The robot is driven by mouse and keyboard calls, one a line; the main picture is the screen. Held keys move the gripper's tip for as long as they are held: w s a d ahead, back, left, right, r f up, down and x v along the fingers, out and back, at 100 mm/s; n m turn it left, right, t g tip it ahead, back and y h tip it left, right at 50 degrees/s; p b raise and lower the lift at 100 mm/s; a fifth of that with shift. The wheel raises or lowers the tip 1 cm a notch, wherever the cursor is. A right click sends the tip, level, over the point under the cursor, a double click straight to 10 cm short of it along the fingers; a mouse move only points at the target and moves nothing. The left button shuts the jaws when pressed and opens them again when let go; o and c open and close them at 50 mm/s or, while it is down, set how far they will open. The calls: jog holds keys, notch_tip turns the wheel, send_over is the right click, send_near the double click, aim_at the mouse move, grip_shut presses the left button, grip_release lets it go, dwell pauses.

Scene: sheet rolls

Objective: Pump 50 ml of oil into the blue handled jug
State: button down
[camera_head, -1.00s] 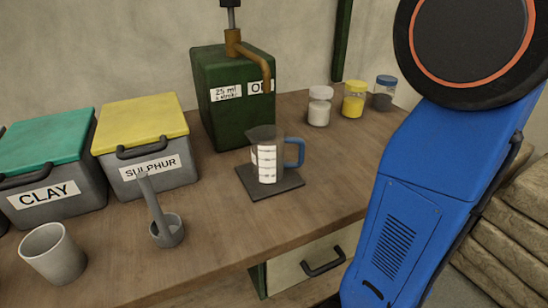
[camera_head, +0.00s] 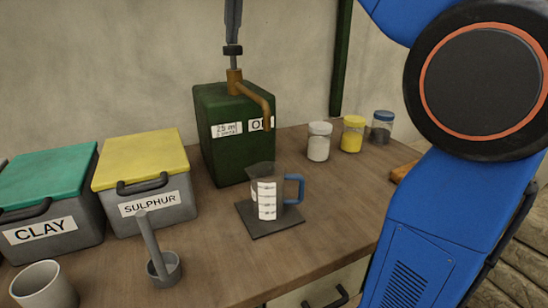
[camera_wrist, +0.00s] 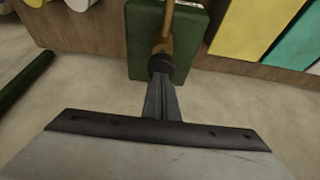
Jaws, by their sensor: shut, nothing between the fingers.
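The green oil tank (camera_head: 222,150) stands on the bench, labelled "25 ml" per stroke. A brown collar and spout (camera_head: 256,95) sit on top, with a short grey rod and a dark pump knob (camera_head: 233,50). My gripper (camera_head: 232,40) is shut and empty, pointing down with its tips at the knob, seemingly touching it. The wrist view also shows my gripper (camera_wrist: 161,82) against the knob (camera_wrist: 160,64) above the tank (camera_wrist: 188,55). The clear jug with a blue handle (camera_head: 293,188) stands upright on a dark square plate (camera_head: 263,228) below the spout. I cannot tell its oil level.
A clay bin (camera_head: 48,185) and a sulphur bin (camera_head: 145,165) stand left. A grey cup (camera_head: 45,287) and a scoop in a small holder (camera_head: 163,268) stand in front. White (camera_head: 319,142), yellow (camera_head: 352,135) and blue-lidded (camera_head: 382,128) jars stand right.

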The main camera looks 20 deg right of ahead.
jog(key=shift+f, duration=1)
jog(key=shift+r, duration=2.15)
jog(key=shift+f, duration=0.45)
